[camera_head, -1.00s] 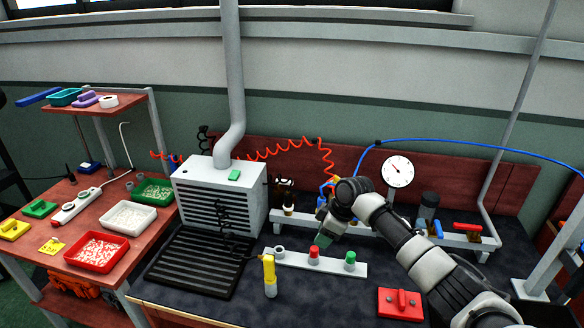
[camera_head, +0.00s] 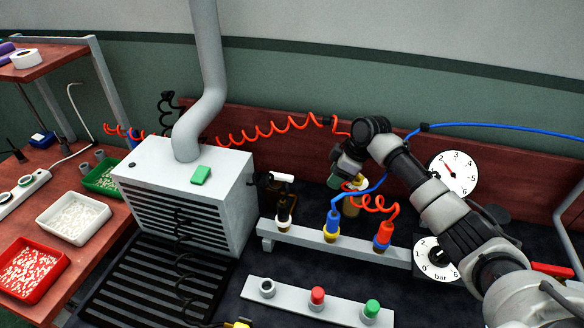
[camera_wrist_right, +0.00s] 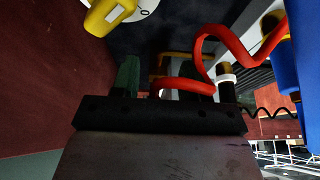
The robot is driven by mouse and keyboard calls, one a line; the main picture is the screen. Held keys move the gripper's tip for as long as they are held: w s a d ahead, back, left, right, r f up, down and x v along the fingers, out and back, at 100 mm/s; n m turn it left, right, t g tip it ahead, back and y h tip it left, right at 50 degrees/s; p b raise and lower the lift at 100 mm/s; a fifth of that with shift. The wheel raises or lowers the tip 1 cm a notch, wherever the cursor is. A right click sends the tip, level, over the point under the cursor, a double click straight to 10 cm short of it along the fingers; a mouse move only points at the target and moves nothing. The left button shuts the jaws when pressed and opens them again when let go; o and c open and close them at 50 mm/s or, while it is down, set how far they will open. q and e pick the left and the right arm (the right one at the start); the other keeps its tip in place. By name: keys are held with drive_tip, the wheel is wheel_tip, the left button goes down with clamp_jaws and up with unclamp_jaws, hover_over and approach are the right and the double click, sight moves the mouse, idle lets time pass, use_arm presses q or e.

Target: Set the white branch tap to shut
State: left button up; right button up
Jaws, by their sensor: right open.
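The white branch tap (camera_head: 283,178) stands at the left end of the grey rail (camera_head: 340,246). My right gripper (camera_head: 338,178) is open, right of the white tap and behind the blue fitting (camera_head: 331,222), apart from the tap. In the right wrist view, the open fingers (camera_wrist_right: 163,80) show with a red hose (camera_wrist_right: 205,50) crossing near them; whether it touches them I cannot tell. My left gripper is not in view.
A grey heater box (camera_head: 190,195) stands left of the rail. A strip with red (camera_head: 317,296) and green (camera_head: 372,308) knobs lies in front. A coiled red hose (camera_head: 268,134) hangs behind. Two gauges (camera_head: 453,174) stand near my right arm.

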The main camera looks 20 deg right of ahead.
drive_tip(key=p, duration=0.2)
approach(287, 176)
drive_tip(key=x, duration=0.6)
drive_tip(key=shift+a+r, duration=0.1)
drive_tip(key=shift+a+f, duration=0.15)
drive_tip(key=shift+f, duration=0.55)
drive_tip(key=shift+w+a+f, duration=0.1)
drive_tip(key=shift+w+f, duration=0.1)
drive_tip(key=shift+f, duration=0.6)
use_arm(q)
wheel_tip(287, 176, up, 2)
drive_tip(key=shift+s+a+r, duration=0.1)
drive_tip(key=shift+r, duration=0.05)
